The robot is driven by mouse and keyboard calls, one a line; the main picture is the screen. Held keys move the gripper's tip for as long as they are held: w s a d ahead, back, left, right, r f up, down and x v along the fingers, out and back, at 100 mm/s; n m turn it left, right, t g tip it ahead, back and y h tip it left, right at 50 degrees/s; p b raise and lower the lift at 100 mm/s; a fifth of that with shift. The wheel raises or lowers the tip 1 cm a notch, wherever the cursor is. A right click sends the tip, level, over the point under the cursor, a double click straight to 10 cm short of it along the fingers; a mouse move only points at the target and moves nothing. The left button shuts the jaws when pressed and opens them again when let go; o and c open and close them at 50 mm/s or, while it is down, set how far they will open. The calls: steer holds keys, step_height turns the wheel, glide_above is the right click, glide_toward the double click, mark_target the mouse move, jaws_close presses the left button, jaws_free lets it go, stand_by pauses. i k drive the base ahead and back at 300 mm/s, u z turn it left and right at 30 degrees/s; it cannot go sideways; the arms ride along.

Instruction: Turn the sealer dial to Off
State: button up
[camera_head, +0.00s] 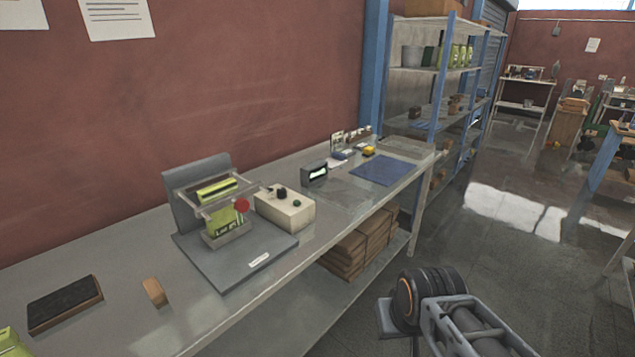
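The sealer (203,192) stands on the bench, with a grey back plate, a clear guard bar and a grey base. A green pouch (222,221) stands upright in it, and a red round knob (242,205) shows at its right side. Beside it is a cream control box (285,212) with a black dial (281,193) and a small green button (297,203) on top. The dial's pointer and markings are too small to read. Part of my arm shows at the lower right, away from the bench. I cannot make out my gripper's fingers.
A dark block (65,304) and a small wooden piece (154,291) lie at the bench's near left. A black display unit (315,175) and a blue mat (383,170) lie beyond the control box. Cardboard (360,245) is stacked below. Floor right of the bench is clear.

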mark_target(280, 192)
steer(key=z, duration=0.2)
steer(key=i, duration=0.9)
steer(key=u, duration=0.65)
steer(key=i, duration=0.55)
steer(key=u, duration=0.4)
